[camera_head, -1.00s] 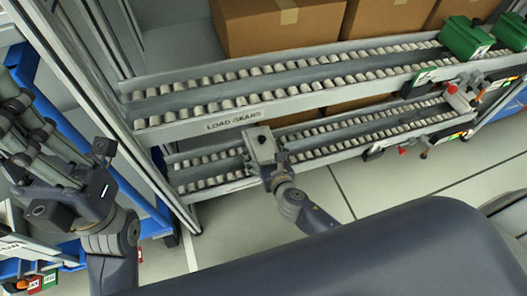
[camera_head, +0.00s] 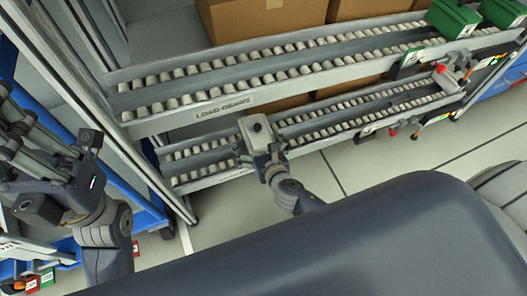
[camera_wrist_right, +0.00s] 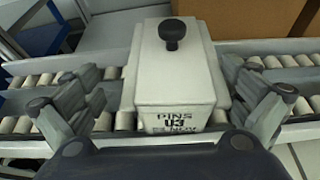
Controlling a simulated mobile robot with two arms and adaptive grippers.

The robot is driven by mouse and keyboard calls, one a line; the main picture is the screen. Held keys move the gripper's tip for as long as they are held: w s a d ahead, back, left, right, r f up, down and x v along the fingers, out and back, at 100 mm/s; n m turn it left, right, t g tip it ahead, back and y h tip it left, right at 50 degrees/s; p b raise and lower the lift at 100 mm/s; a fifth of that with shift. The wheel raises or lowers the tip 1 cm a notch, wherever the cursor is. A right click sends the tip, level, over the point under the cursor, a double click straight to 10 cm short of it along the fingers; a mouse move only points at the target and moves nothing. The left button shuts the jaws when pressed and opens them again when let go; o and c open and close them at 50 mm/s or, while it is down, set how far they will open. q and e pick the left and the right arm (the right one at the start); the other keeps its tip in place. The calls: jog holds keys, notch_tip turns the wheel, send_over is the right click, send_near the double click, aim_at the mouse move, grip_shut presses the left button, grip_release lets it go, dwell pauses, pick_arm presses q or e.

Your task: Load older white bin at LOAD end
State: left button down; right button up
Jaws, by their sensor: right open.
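A white bin (camera_head: 257,131) with a dark knob on its lid is at the lower roller lane, below the "LOAD GEARS" sign. In the right wrist view the bin (camera_wrist_right: 172,75) sits over the rollers, with "PINS U3" and a partly legible "NOV" line on its front. My right gripper (camera_head: 268,158) is at the bin's near side. In the wrist view this gripper (camera_wrist_right: 168,108) is open, one finger on each side of the bin, with visible gaps. My left gripper (camera_head: 35,165) is at the left edge, its fingertips partly cut off; whether it is open is unclear.
Green bins (camera_head: 453,18) stand at the upper right. A red-knobbed fitting (camera_head: 441,71) is at the rack's right end. Bare floor (camera_head: 355,165) lies in front of the rack.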

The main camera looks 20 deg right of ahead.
jog(key=v, duration=1)
jog(key=shift+s, duration=0.2)
jog(key=shift+r, duration=0.1)
dwell(3.1)
